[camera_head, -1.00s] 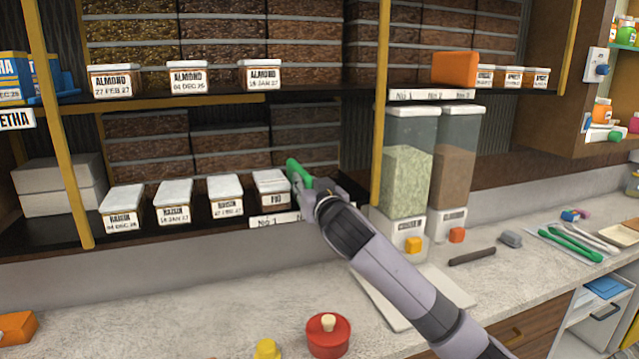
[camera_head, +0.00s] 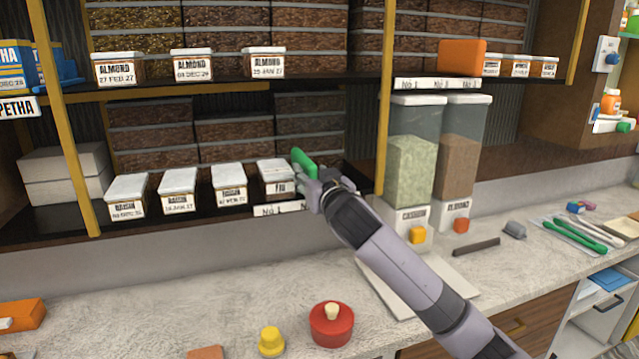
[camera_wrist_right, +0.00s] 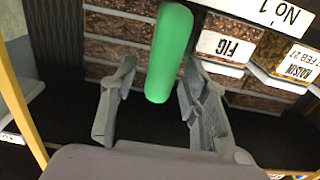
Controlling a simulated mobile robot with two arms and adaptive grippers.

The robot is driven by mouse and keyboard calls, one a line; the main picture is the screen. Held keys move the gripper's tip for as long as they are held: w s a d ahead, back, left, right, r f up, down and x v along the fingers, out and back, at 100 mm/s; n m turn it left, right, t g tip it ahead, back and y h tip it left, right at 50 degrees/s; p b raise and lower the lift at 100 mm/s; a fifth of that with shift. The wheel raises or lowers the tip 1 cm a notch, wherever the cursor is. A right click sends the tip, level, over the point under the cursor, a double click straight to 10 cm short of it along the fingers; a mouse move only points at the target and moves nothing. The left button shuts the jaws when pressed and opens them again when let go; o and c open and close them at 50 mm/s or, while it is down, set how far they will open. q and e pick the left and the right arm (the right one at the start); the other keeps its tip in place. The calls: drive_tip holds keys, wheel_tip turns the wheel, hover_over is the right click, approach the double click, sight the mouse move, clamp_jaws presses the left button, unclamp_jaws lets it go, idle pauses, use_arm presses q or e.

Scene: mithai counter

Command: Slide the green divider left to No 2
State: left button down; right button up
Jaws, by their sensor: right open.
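The green divider (camera_head: 304,160) stands on the lower shelf just right of the box labelled FIG (camera_head: 276,177). In the right wrist view the divider (camera_wrist_right: 170,50) lies between the two fingers of my right gripper (camera_wrist_right: 158,95), which are open with gaps at their tips. In the head view my right gripper (camera_head: 318,186) is at the divider's right and front, partly covering it. The shelf-edge label strip (camera_head: 279,208) reads No 1; its part further right is hidden behind my gripper. My left gripper is not in view.
Several raisin boxes (camera_head: 178,190) stand in a row left of the fig box. A yellow post (camera_head: 383,110) rises right of my gripper, with two tall dispensers (camera_head: 411,150) beyond it. A red lidded pot (camera_head: 331,324) sits on the counter below.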

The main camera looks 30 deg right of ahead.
drive_tip(key=v, duration=1.1)
drive_tip(key=shift+s, duration=0.2)
